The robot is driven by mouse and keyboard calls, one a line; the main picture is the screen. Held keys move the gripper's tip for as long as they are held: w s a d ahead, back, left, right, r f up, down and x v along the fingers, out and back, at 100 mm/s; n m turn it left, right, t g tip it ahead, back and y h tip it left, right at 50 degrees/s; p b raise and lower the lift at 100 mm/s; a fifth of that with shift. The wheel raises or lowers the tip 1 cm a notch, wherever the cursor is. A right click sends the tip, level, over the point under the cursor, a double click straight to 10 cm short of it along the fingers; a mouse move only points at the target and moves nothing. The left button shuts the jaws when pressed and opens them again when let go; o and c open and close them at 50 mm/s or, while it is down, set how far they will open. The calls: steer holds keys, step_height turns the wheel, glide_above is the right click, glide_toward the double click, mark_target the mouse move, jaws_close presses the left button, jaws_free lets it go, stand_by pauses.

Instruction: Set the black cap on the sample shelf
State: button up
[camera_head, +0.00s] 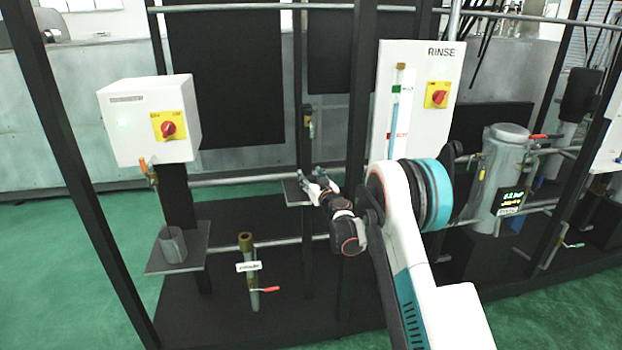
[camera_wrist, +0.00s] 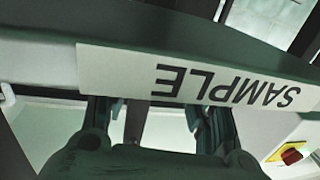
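The sample shelf (camera_head: 292,193) is a small grey plate on the frame, left of centre in the head view. In the wrist view its edge carries a white SAMPLE label (camera_wrist: 220,85), which appears upside down. My gripper (camera_head: 319,181) is right at the shelf's right side in the head view. In the wrist view my gripper (camera_wrist: 155,112) has its two fingers apart, with light blue pads and no object seen between them. The fingertips end at the label's edge and are partly hidden. I cannot make out the black cap in either view.
A white box with a red switch (camera_head: 150,120) hangs at the left. A lower plate (camera_head: 153,262) bears a grey cup (camera_head: 172,245). A pipe with a red-handled valve (camera_head: 250,270) stands below. The RINSE panel (camera_head: 425,75) and black frame posts are close to my arm.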

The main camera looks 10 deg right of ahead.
steer(key=shift+r, duration=0.2)
steer(key=s+d+p, duration=0.2)
steer(key=s+p, duration=0.1)
steer(key=s, duration=0.9)
steer(key=s+d+r+m+h, duration=0.1)
steer(key=s+d+r+h, duration=0.1)
steer(key=r, duration=0.5)
steer(key=s+d+r+m+h, duration=0.2)
steer(key=r, duration=0.5)
steer(key=s+d+r+m+g+h, duration=0.25)
steer(key=s+r, duration=0.45)
steer(key=s, duration=0.5)
steer(key=s+a+f+n+g+y, duration=0.1)
steer(key=s+a+f+g, duration=0.1)
steer(key=s, duration=0.9)
steer(key=s+a+f+n+g+y, duration=0.1)
steer(key=s+a+f+g, duration=0.2)
steer(key=s, duration=0.9)
steer(key=s+a+f+n+g+y, duration=0.1)
steer(key=s+a+f+g, duration=0.2)
steer(key=s, duration=0.8)
steer(key=shift+s+a+f+n+y, duration=0.2)
steer(key=shift+a+f+n+y, duration=0.15)
steer(key=shift+a+f, duration=0.25)
